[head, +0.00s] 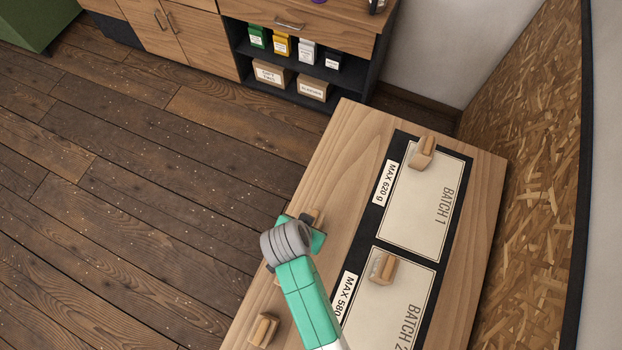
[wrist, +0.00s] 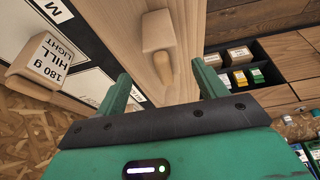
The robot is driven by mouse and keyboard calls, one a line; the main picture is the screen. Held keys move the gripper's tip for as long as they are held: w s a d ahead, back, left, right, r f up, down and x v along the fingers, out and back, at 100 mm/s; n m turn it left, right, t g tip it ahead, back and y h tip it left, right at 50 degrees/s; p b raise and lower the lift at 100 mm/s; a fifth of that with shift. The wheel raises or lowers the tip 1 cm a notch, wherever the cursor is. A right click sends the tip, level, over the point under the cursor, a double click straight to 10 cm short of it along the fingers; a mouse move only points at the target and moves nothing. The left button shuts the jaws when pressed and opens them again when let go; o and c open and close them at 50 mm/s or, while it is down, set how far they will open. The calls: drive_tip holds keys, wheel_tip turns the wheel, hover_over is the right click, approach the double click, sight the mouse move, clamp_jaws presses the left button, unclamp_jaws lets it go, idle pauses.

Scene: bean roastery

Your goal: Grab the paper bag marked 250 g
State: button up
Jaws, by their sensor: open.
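My gripper (wrist: 162,90) is open and empty. In the wrist view a plain tan paper bag (wrist: 157,32) stands on bare wood beyond and between the fingertips, apart from them; no label shows on it. In the head view my gripper (head: 316,240) is over the table's left side, with a bag (head: 311,214) partly hidden behind it. Another bag (head: 264,329) stands at the near left edge. One bag (head: 423,152) is on the BATCH 1 field and one (head: 383,268) on BATCH 2. A wrist-view bag (wrist: 36,63) reads "180 g HILL LIGHT". No 250 g mark is readable.
The wooden table (head: 342,140) carries a dark mat (head: 376,215) with the fields marked MAX 620 g and MAX 580. A shelf (head: 300,80) with cartons and coloured packets stands beyond. A chipboard panel (head: 530,180) rises at the right. Wood around the mat is partly clear.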

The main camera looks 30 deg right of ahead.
drive_tip(key=x, duration=0.7)
drive_tip(key=shift+w+d, duration=0.25)
drive_tip(key=shift+w, duration=0.15)
drive_tip(key=shift+c, duration=0.4)
drive_tip(key=c, duration=1.2)
drive_tip(key=shift+o, duration=0.2)
wheel_tip(320, 180, up, 10)
drive_tip(key=shift+r, duration=0.1)
